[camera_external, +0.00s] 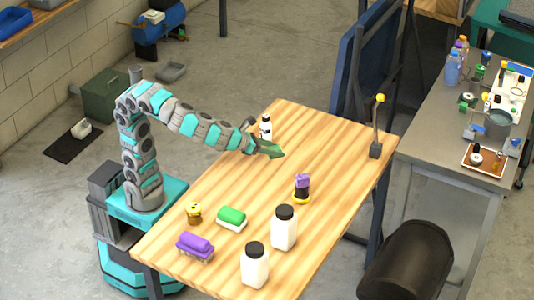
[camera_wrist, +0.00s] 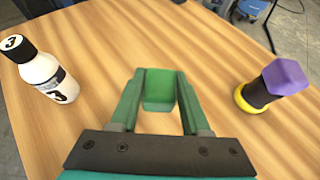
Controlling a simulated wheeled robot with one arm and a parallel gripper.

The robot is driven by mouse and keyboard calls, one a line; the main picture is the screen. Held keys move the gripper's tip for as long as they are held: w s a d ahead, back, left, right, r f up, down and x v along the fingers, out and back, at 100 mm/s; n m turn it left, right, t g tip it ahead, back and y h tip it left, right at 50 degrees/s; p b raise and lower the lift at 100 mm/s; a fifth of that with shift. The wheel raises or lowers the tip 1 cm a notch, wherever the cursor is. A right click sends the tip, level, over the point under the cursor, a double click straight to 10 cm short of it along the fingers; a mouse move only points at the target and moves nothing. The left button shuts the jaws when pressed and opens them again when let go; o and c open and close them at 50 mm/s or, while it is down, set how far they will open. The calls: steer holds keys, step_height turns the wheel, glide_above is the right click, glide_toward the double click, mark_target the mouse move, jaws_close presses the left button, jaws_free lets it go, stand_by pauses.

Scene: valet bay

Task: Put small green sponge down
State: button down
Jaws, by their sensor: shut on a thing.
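My gripper (camera_external: 269,149) reaches over the back half of the wooden table (camera_external: 325,143). In the wrist view, its two green fingers (camera_wrist: 159,103) are shut on a small green sponge (camera_wrist: 158,88), a plain block between the fingertips. The sponge is hard to tell from the fingers in the external view. I cannot tell whether its underside touches the table. The table around it is bare.
A white bottle with a black cap (camera_wrist: 45,72) stands left of my gripper. A purple-topped black item with a yellow base (camera_wrist: 268,86) stands to the right. Nearer the front are a green-and-white brush (camera_external: 231,217), a purple brush (camera_external: 195,246), a small yellow-topped jar (camera_external: 194,212) and two white bottles (camera_external: 284,230).

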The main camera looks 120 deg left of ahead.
steer(key=shift+d+f, duration=0.15)
steer(key=shift+d, duration=0.1)
steer(key=shift+w, duration=0.3)
glide_above(317, 179)
steer(key=s, duration=0.1)
steer(key=shift+s+f, duration=0.1)
steer(key=shift+f, duration=0.6)
steer(key=shift+w+a, duration=0.15)
steer(key=shift+w, duration=0.35)
steer(key=shift+f, duration=1.75)
steer(key=shift+f, duration=0.15)
steer(key=shift+c, duration=1.9)
jaws_free()
